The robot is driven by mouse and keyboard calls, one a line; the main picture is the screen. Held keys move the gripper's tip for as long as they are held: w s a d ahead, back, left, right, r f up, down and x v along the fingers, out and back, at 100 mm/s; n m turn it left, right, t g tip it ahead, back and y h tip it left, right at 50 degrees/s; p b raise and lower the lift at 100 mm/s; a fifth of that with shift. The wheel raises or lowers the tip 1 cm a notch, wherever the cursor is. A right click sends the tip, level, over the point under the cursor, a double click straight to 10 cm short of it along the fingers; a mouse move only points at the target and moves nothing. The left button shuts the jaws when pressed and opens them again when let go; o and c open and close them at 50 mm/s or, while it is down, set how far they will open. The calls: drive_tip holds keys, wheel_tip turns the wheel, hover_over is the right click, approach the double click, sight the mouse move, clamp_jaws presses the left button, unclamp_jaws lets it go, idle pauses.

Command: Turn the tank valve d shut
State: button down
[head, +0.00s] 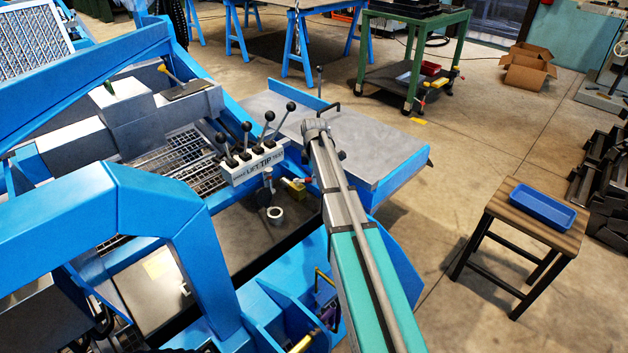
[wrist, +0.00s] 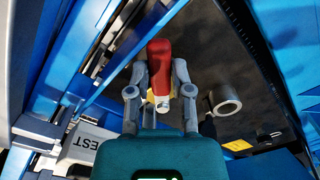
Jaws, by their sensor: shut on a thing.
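In the wrist view my gripper (wrist: 160,80) has a finger on each side of a red valve handle (wrist: 160,55) and is shut on it. A pale metal and yellow valve body (wrist: 161,100) shows below the handle, between the fingers. No letter marking the valve is readable.
A short grey pipe ring (head: 275,214) stands beside the valve; it also shows in the wrist view (wrist: 224,100). A panel of several black-knobbed levers (head: 252,165) is close by. Blue machine beams (head: 150,205) crowd the left. A stool with a blue tray (head: 542,204) stands right.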

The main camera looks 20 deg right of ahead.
drive_tip(key=shift+w+a+n, duration=0.1)
drive_tip(key=shift+w+n, duration=0.65)
drive_tip(key=shift+n, duration=0.7)
drive_tip(key=shift+w+d+n, duration=0.1)
drive_tip(key=shift+w+n, duration=0.7)
drive_tip(key=shift+n, duration=0.7)
drive_tip(key=shift+w+a+n, duration=0.1)
drive_tip(key=shift+w+n, duration=0.65)
drive_tip(key=shift+n, duration=0.7)
drive_tip(key=c, duration=0.5)
unclamp_jaws()
drive_tip(key=shift+s, duration=0.1)
